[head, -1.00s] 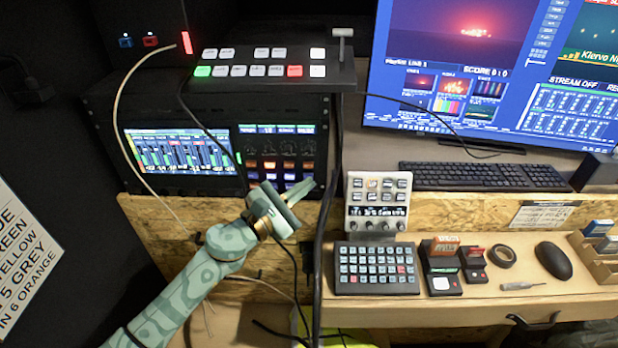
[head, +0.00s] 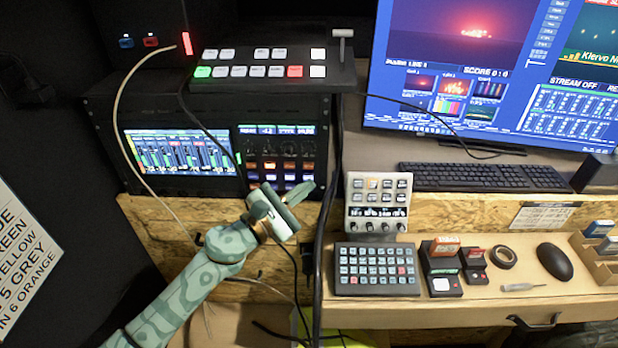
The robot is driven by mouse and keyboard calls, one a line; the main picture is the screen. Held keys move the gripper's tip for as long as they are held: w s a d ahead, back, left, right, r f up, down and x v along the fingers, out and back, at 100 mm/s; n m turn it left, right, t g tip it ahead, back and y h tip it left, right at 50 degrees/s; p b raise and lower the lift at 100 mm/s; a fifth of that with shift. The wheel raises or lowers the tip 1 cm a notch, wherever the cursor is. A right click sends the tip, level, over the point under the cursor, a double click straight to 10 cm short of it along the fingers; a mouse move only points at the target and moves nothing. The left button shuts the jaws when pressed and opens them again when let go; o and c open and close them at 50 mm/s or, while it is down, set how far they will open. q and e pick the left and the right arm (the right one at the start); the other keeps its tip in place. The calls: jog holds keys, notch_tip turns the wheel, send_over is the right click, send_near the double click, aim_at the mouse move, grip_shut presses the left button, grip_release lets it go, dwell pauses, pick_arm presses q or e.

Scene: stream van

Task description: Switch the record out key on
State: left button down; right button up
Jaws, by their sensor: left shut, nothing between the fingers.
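My left gripper (head: 290,203), pale green and white, is shut and empty. It hangs in front of the rack's lower edge, left of the white key panel and apart from it. The white key panel (head: 376,226) has two rows of keys, a small display strip and knobs below; one upper key glows warm. A black keypad (head: 335,270) with several lit keys lies below it. The rack's right screen (head: 277,148) shows knobs and lit coloured tiles. I cannot read which key is record out. My right gripper is not in view.
A black switcher (head: 250,85) with a lever sits on the rack. Loose cables (head: 322,225) hang between the gripper and the white panel. A keyboard (head: 480,177), black tape roll (head: 503,257), mouse (head: 554,261) and small card devices (head: 441,284) stand to the right.

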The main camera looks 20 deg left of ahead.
pick_arm(q)
jog(key=shift+s+d, duration=0.1)
jog(key=shift+s, duration=0.2)
jog(key=shift+s, duration=0.1)
jog(key=s, duration=0.2)
jog(key=s+d, duration=0.1)
jog(key=s, duration=0.2)
jog(key=shift+s+d+p, duration=0.3)
